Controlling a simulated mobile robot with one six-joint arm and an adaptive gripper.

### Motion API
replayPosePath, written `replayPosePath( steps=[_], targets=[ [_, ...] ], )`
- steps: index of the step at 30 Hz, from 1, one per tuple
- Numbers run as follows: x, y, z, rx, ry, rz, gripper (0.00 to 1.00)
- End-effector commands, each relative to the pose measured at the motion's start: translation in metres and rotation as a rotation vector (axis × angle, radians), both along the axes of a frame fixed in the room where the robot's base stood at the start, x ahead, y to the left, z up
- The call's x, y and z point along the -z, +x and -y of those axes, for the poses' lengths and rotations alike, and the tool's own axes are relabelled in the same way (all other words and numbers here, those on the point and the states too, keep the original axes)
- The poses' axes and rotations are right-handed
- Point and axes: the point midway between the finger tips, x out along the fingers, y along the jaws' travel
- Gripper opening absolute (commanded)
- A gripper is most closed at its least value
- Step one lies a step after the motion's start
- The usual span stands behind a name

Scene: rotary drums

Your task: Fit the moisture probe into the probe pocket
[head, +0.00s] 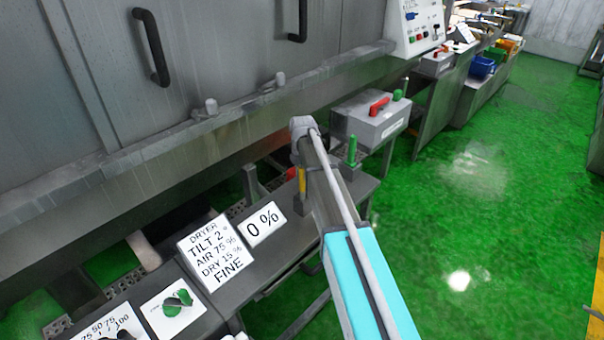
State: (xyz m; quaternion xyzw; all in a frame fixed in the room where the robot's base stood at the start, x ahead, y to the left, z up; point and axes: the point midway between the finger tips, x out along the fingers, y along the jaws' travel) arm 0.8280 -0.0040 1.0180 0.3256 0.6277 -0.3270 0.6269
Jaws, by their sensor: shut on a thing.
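My gripper (298,162) is small and dark below my wrist, partly hidden by my own arm. It is shut on a slim yellow upright piece, which looks like the moisture probe (302,181); its lower end is unclear. Both are over the back edge of the grey bench, below the big steel housing. I cannot make out the probe pocket; it may be hidden behind my arm or the gripper.
A green upright post (351,151) stands just right of my arm. A grey box with a red handle (378,107) is behind it. A dryer sign (214,255) and a 0 % sign (263,220) are on the bench (230,290). The steel housing (200,120) overhangs the bench.

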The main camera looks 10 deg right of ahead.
Motion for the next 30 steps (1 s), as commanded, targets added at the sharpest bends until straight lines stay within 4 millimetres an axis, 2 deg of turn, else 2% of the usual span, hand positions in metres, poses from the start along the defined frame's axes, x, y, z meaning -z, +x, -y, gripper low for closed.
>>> replayPosePath(
  steps=[23,24,30],
  targets=[
    [0.014,0.000,0.001,0.001,0.000,0.000,0.00],
    [0.014,0.000,0.001,0.001,0.000,0.000,0.42],
    [0.013,0.000,0.001,0.001,0.000,0.000,0.76]
  ],
)
